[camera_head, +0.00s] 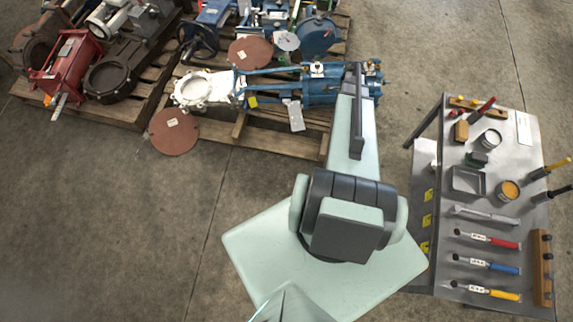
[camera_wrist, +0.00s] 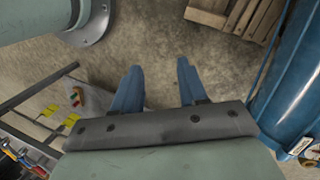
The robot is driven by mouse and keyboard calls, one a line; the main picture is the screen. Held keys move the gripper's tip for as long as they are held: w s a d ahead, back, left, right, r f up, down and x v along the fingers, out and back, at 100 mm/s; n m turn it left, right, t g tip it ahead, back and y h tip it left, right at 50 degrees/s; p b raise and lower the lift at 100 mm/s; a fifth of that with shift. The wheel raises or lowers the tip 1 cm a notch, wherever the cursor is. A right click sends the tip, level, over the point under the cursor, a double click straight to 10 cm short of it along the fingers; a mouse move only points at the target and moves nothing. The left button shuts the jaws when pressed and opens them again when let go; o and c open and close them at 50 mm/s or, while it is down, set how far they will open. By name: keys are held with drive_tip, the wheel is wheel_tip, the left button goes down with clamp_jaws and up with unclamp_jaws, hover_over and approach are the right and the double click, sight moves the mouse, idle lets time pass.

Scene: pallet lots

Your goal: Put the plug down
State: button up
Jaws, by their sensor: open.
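My gripper (camera_wrist: 159,85) shows in the wrist view with its two blue fingers apart and nothing between them. Bare concrete floor shows beyond the fingertips. In the head view my arm hides the gripper. I cannot make out a plug for certain in either view. A small red, green and yellow item (camera_wrist: 77,95) lies left of the fingers in the wrist view, too small to identify. A dark green piece (camera_head: 478,158) lies on the metal table (camera_head: 510,147) at the right, and I cannot tell what it is.
Wooden pallets (camera_head: 285,138) carry valves at the back, including a blue cylinder valve (camera_head: 315,88); its blue body (camera_wrist: 292,90) shows close at right in the wrist view. The table holds a grey tray (camera_head: 467,182), cans and several tools. Floor at left is clear.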

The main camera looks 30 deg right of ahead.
drive_tip(key=s+a+f+n+g, duration=0.1)
drive_tip(key=s+a+f+n, duration=0.3)
drive_tip(key=a, duration=0.6)
drive_tip(key=s+a+r+n+g, duration=0.1)
drive_tip(key=s+a+n, duration=0.1)
drive_tip(key=a+n, duration=0.6)
drive_tip(key=s+a+f+n+g, duration=0.1)
drive_tip(key=s+a+f+n, duration=0.15)
drive_tip(key=a, duration=0.95)
drive_tip(key=s+a+n+g+h, duration=0.1)
drive_tip(key=s+a+n+h, duration=0.1)
drive_tip(key=s+a+n, duration=0.5)
drive_tip(key=s, duration=0.3)
drive_tip(key=shift+r+g, duration=0.3)
drive_tip(key=shift+r, duration=0.05)
drive_tip(key=shift+o, duration=0.5)
drive_tip(key=shift+a+n, duration=0.1)
drive_tip(key=shift+n, duration=0.15)
